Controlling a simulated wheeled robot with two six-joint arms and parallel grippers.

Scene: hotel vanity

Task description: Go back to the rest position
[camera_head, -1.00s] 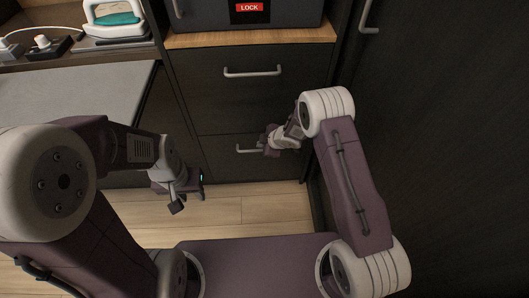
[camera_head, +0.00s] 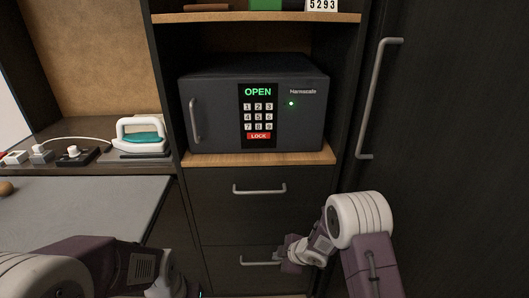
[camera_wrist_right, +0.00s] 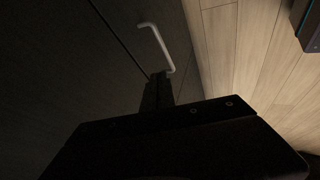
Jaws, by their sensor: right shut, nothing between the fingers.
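My right gripper (camera_head: 283,256) is at the right end of the lower drawer handle (camera_head: 258,262), in front of the dark drawer front. Its jaws are shut and empty. In the right wrist view the shut fingers (camera_wrist_right: 158,92) point toward one end of the pale bar handle (camera_wrist_right: 157,42); I cannot tell whether they touch it. My left arm comes in at the bottom left of the head view, and its fingers are cut off by the bottom edge.
A dark safe (camera_head: 310,113) reading OPEN, its door closed, stands on a wooden shelf (camera_head: 225,159). The upper drawer (camera_head: 220,212) is closed. An iron (camera_head: 141,135) and power plugs sit on the left counter. A tall dark door with a long handle (camera_head: 378,100) is at right.

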